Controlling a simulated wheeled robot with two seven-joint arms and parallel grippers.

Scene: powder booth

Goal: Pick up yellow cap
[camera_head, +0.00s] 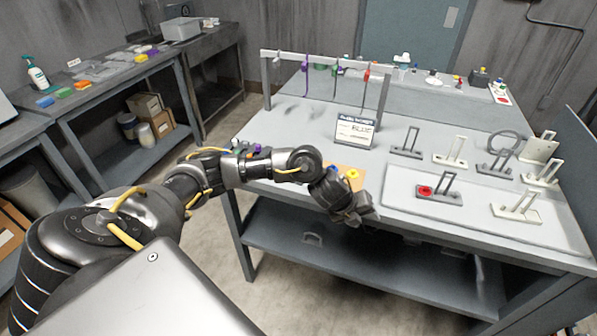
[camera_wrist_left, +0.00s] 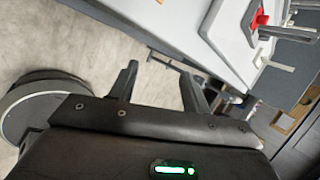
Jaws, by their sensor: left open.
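A small yellow cap (camera_head: 352,174) sits on an orange-brown board (camera_head: 342,184) near the front edge of the table, beside a blue piece (camera_head: 332,169). My left gripper (camera_head: 366,216) is just in front of the board, at the table's front edge, apart from the cap. In the left wrist view its two fingers (camera_wrist_left: 158,88) are spread with nothing between them, over floor and the table's edge. The cap does not show in the left wrist view. My right gripper is in neither view.
A sign reading BLUE (camera_head: 355,131) stands behind the board. A rack (camera_head: 325,60) with hanging pieces is at the back left. A pale tray (camera_head: 480,222) at the right bears brackets, one with a red cap (camera_head: 424,190). Several small pieces lie left of the board.

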